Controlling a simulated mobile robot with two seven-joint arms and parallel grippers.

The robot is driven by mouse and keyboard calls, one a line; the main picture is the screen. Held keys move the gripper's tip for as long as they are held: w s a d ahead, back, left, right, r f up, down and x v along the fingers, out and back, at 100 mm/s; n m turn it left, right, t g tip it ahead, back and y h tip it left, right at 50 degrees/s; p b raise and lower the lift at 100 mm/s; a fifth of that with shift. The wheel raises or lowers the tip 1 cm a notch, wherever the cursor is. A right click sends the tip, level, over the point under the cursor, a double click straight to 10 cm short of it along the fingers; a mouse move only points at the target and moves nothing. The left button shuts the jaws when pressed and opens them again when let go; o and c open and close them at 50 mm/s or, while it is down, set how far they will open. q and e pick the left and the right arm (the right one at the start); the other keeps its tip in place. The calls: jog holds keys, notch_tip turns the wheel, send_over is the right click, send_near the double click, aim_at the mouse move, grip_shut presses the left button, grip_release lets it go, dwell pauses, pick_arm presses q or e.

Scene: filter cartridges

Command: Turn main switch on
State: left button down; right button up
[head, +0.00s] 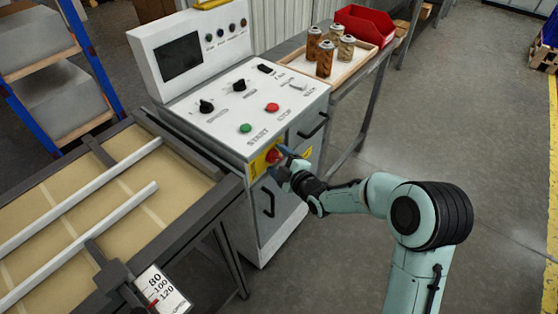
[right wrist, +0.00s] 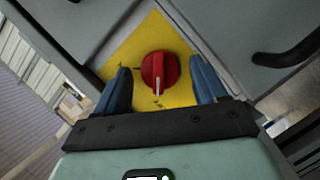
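The main switch (head: 273,156) is a red rotary knob on a yellow plate on the front of the grey control cabinet (head: 228,110). In the right wrist view the red knob (right wrist: 160,70) has a pale line pointing down toward my gripper. My right gripper (head: 285,164) is at the cabinet front, close to the knob. In the right wrist view its two blue fingers (right wrist: 162,88) stand apart, one on each side of the knob, with gaps to it. How far the fingertips are from the plate is hard to tell. My left gripper is not in view.
The cabinet top has a green START button (head: 246,128), a red STOP button (head: 272,107) and black knobs. Dark door handles (head: 268,201) stick out near the switch. A workbench (head: 110,190) stands at left. A wooden tray (head: 330,66) with cartridges is behind. Floor at right is clear.

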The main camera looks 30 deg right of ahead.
jog(key=c, duration=0.8)
